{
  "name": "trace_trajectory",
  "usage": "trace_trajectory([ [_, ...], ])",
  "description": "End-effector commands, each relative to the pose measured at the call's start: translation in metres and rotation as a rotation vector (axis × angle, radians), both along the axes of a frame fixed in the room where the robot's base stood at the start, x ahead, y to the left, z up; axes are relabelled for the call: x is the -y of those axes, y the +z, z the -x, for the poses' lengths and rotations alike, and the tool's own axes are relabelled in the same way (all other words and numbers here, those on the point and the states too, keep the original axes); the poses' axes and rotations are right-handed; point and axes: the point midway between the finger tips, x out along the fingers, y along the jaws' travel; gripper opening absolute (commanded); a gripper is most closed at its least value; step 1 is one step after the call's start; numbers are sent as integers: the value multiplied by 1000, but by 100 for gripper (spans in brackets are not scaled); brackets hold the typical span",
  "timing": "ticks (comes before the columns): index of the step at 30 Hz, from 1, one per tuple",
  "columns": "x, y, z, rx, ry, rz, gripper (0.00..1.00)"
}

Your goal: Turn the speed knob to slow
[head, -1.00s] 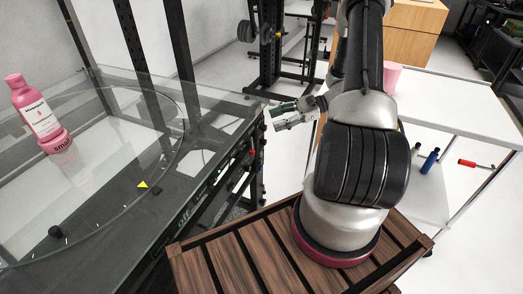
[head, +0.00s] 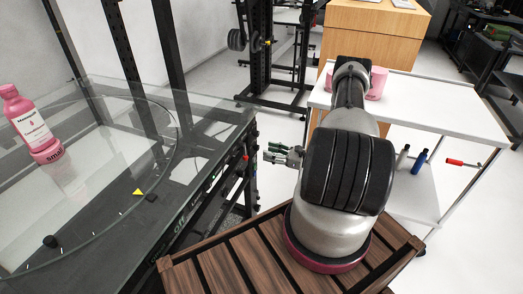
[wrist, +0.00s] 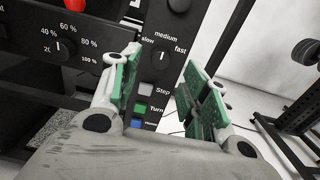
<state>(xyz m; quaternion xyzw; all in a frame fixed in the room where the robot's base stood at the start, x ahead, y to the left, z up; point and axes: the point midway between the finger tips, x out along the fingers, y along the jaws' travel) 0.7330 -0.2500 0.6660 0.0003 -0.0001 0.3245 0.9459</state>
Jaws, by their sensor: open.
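The speed knob (wrist: 161,58) is a small black dial on the black control panel (wrist: 115,45) in the wrist view, with the words slow, medium and fast around its top. Its pale pointer mark points roughly upward, toward medium; the exact setting is hard to tell. My gripper (wrist: 160,72) is open, its green-padded fingers at either side of the knob in the picture, apparently short of it and empty. In the head view my gripper (head: 270,154) is just right of the panel side of the glass turntable (head: 90,200). The knob cannot be made out there.
A percent dial (wrist: 65,48) and red button (wrist: 75,4) are left of the knob. White, green (wrist: 140,108) and blue buttons sit below it. A pink bottle (head: 30,125) stands on the turntable. A white cart (head: 455,120) stands at right.

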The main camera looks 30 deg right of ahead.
Motion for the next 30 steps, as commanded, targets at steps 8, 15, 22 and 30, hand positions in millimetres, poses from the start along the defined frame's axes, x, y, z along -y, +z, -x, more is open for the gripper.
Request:
trace_trajectory([
  [8,-25,0,-31,1,2,1,46],
  [15,-28,0,-36,0,1,0,46],
  [22,-28,0,-36,1,1,1,24],
  [30,-28,0,-36,0,2,2,0],
])
